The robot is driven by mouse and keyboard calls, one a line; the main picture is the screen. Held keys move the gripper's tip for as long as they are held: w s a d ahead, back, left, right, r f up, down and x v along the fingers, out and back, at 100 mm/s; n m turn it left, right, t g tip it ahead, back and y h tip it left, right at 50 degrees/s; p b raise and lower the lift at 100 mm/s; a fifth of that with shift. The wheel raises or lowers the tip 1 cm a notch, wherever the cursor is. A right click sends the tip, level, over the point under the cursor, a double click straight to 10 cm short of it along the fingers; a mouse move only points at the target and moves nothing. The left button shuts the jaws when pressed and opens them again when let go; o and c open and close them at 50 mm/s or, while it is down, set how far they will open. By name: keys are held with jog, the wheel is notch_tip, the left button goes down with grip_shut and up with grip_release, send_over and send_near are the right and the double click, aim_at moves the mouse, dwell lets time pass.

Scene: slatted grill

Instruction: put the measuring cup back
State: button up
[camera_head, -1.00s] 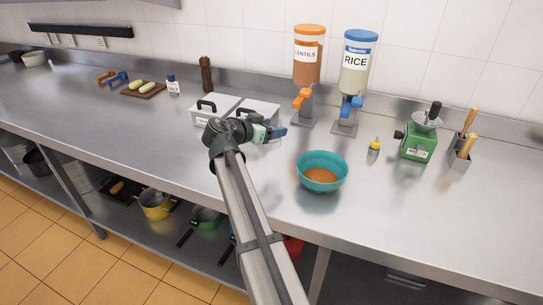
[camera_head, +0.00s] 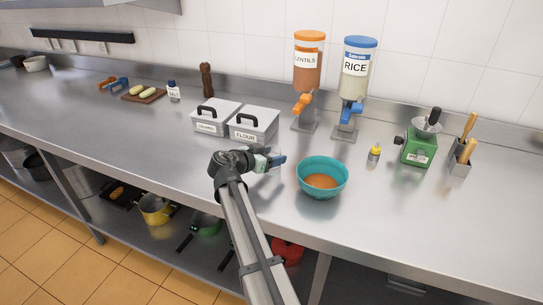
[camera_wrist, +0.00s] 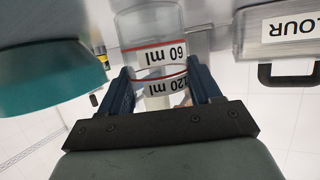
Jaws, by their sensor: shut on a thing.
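The measuring cup (camera_wrist: 152,24) is clear, with red bands marked 60 ml and 120 ml that read upside down in the wrist view. My gripper (camera_wrist: 158,78) is shut on it, one dark blue finger on each side. In the head view my gripper (camera_head: 274,160) is above the counter, just left of the teal bowl and in front of the flour bin. The cup is too small and faint there to make out its contents. The teal bowl (camera_head: 322,169) holds an orange-brown heap; its side also shows at the left of the wrist view (camera_wrist: 60,82).
The flour bin (camera_head: 254,125) and another lidded bin (camera_head: 214,116) stand behind. The lentils dispenser (camera_head: 308,75) and rice dispenser (camera_head: 356,80) stand at the wall. The left front counter is clear.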

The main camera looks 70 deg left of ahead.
jog(key=shift+f, duration=0.1)
jog(key=o, duration=1.2)
jog(key=shift+s+d+r, duration=0.1)
jog(key=shift+s+r, duration=0.15)
jog(key=v, duration=1.1)
jog(key=shift+s, duration=0.2)
